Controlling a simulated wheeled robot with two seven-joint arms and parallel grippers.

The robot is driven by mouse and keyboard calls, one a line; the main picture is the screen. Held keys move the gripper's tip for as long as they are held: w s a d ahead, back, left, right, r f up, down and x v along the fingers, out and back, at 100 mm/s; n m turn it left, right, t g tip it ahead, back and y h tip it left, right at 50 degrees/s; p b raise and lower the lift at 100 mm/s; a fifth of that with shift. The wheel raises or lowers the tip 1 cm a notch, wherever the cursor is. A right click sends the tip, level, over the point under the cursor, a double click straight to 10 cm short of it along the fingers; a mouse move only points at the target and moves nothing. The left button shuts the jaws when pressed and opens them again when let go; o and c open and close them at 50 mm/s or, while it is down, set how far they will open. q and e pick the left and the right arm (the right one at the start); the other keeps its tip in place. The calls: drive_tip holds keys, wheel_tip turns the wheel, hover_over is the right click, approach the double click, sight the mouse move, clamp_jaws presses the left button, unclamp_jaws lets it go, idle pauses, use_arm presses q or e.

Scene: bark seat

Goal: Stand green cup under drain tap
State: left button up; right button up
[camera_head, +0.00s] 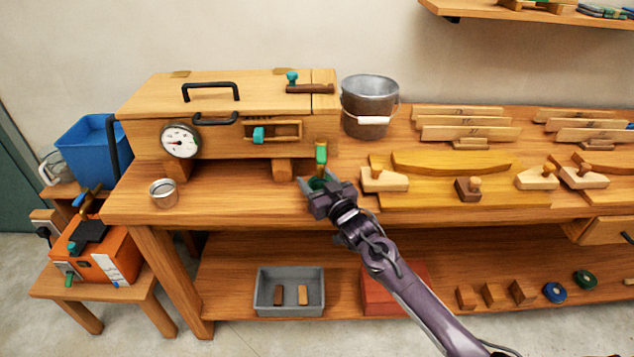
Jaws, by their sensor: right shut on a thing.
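The green cup (319,183) is mostly hidden behind my right gripper (317,188); a green edge shows at the fingers. My right gripper is shut on the cup, at the front edge of the bench by the right end of the wooden box (150,132). The drain tap (321,154), with a green and yellow handle, shows just above the cup at that end of the box. I cannot tell whether the cup touches the bench or is exactly below the tap's outlet. My left gripper is not in view.
A metal cup (163,193) stands on the bench (240,205) at left. A metal bucket (370,115) stands behind the tap. Wooden planes (383,180) and a curved yellow board (450,163) lie to the right. The bench front between metal cup and gripper is clear.

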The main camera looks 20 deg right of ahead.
drive_tip(key=shift+f, duration=0.3)
drive_tip(key=o, duration=1.1)
